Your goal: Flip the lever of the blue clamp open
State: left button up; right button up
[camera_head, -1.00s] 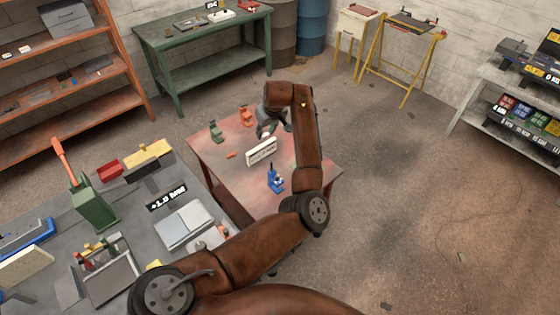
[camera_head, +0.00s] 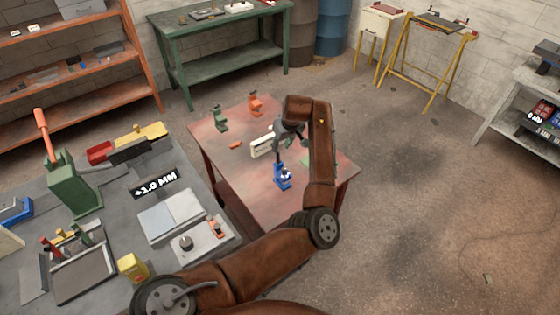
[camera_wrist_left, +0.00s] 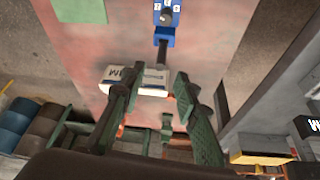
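The blue clamp (camera_head: 282,178) stands on the red table (camera_head: 240,185) near its front, with a blue part rising from its base. It also shows at the top of the left wrist view (camera_wrist_left: 165,36), with a dark bar reaching from it toward my fingers. My left gripper (camera_head: 287,138) hangs above the table, behind and above the clamp. In the left wrist view my left gripper (camera_wrist_left: 157,74) has its two green-grey fingers apart with nothing held between them. The clamp lies beyond the fingertips, apart from them. My right gripper is in neither view.
A green clamp (camera_head: 220,121) and an orange clamp (camera_head: 255,105) stand toward the back of the table. A green patch (camera_wrist_left: 80,10) lies beside the clamp. A grey bench (camera_head: 110,215) is at left; open floor is at right.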

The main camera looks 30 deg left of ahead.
aim_at(278, 161)
pick_arm(q)
jog(key=x, duration=0.8)
jog(key=shift+f+b, duration=0.15)
jog(key=shift+b, duration=0.15)
grip_shut()
dwell(0.4)
